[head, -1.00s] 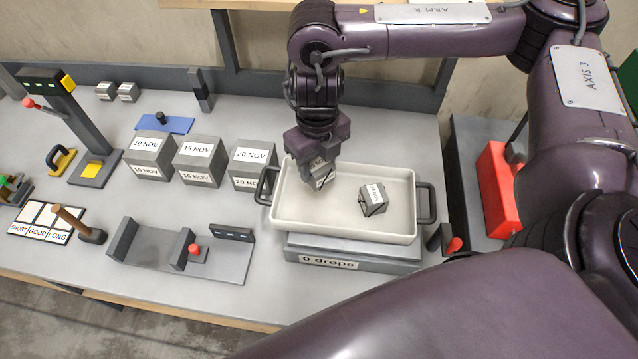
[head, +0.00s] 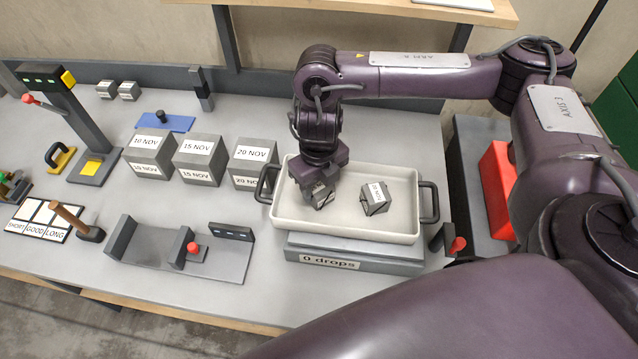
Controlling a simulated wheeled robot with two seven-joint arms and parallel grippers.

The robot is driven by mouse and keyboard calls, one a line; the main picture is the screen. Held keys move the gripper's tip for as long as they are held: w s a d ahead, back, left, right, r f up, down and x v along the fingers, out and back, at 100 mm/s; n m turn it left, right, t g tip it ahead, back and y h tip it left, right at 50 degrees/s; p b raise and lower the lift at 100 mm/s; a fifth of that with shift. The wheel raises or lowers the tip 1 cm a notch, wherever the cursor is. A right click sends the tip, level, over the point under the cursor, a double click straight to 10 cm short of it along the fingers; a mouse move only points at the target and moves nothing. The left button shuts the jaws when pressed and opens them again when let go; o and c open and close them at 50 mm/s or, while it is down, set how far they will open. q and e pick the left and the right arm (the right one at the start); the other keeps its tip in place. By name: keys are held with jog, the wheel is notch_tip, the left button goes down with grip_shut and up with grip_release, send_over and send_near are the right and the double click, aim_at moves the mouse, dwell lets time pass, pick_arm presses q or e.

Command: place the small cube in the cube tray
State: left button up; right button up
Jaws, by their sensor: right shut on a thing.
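The cube tray (head: 347,229) is a cream tray with dark side handles on a grey base labelled "0 drops". My right gripper (head: 321,196) reaches down into its left part, shut on a small grey cube (head: 324,198), which is mostly hidden by the fingers. The held cube is at or just above the tray floor; I cannot tell if it touches. A second small grey cube (head: 375,198) with a white date label sits in the tray to the right, apart from the gripper. My left gripper is not in view.
Larger cubes labelled 10 NOV (head: 151,146), 15 NOV (head: 198,150) and 20 NOV (head: 250,153) stand left of the tray. A grey fixture with a red knob (head: 193,247) lies in front of them. Two tiny cubes (head: 117,90) stand at the back left. A red box (head: 497,190) is at right.

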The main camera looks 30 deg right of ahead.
aim_at(319, 185)
jog(key=shift+f, duration=0.2)
jog(key=o, duration=1.2)
jog(key=shift+r, duration=0.1)
jog(key=shift+r, duration=0.45)
notch_tip(319, 185, up, 11)
jog(key=shift+r+p, duration=0.2)
jog(key=shift+p, duration=0.65)
